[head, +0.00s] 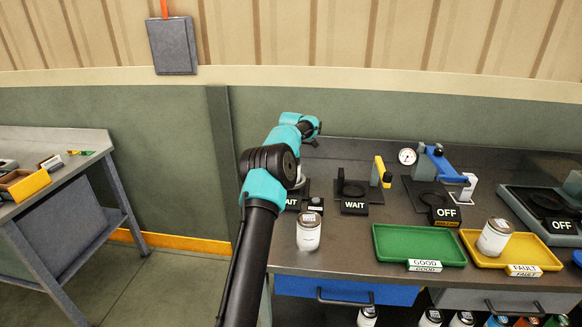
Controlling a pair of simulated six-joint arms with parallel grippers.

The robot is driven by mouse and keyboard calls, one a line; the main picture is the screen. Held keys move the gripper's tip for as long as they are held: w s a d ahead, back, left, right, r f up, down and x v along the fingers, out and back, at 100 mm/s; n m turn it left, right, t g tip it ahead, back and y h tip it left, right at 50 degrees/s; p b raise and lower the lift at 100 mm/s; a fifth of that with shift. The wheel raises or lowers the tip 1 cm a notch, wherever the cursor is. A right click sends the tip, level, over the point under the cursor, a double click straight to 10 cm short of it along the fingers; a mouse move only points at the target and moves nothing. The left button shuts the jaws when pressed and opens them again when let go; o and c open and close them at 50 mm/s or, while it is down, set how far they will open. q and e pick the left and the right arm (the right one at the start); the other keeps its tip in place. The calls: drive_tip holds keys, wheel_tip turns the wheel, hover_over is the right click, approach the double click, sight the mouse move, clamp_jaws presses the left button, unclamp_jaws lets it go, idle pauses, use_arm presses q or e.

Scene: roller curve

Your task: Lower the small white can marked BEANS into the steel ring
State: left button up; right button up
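A white can (308,232) with a metal lid stands upright on the grey bench (345,250), left of the green tray. A second white can (494,238) is in the yellow tray, leaning slightly in the picture. The print on both cans is too small to read, so I cannot tell which says BEANS. A pale curved edge shows just right of my arm's elbow; I cannot tell whether it is the steel ring. My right gripper is not in view.
A green GOOD tray (418,245) and yellow FAULT tray (512,252) lie along the front. Behind are fixtures with a WAIT sign (354,206) and an OFF sign (447,214), and a dial gauge (407,156). A side table (75,185) stands left, across open floor.

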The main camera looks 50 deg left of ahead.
use_arm(q)
drive_tip(key=shift+f, duration=0.55)
idle(0.9)
idle(1.3)
drive_tip(key=o, duration=1.1)
drive_tip(key=shift+r, duration=4.5)
